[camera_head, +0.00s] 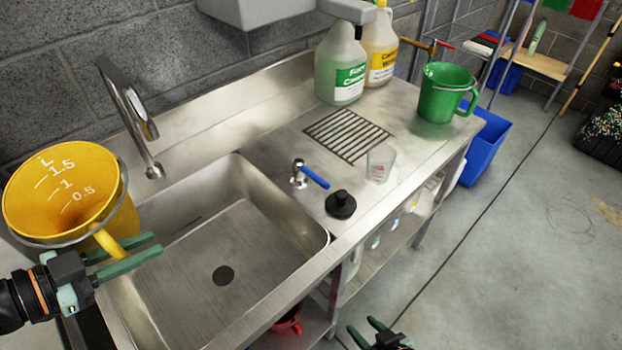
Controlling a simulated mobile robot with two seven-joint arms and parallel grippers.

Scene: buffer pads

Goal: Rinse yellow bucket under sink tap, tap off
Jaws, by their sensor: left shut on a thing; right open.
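The yellow bucket (95,195) is at the left of the head view, held up over the sink's left edge, its open top tilted toward me, with scale marks inside. My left gripper (125,248) is shut on the yellow bucket at its handle. The curved metal tap (130,105) stands behind the sink (190,270), to the right of the bucket; no water shows from its spout. A blue-handled lever (312,177) stands on the counter right of the basin. My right gripper (375,330) is open and empty at the bottom edge, in front of the counter.
A black stopper (340,204), a small clear cup (380,162) and a drain grate (348,135) are on the counter. Two large bottles (341,65) and a green jug (442,93) stand toward the back right. The basin is empty; floor at right is mostly clear.

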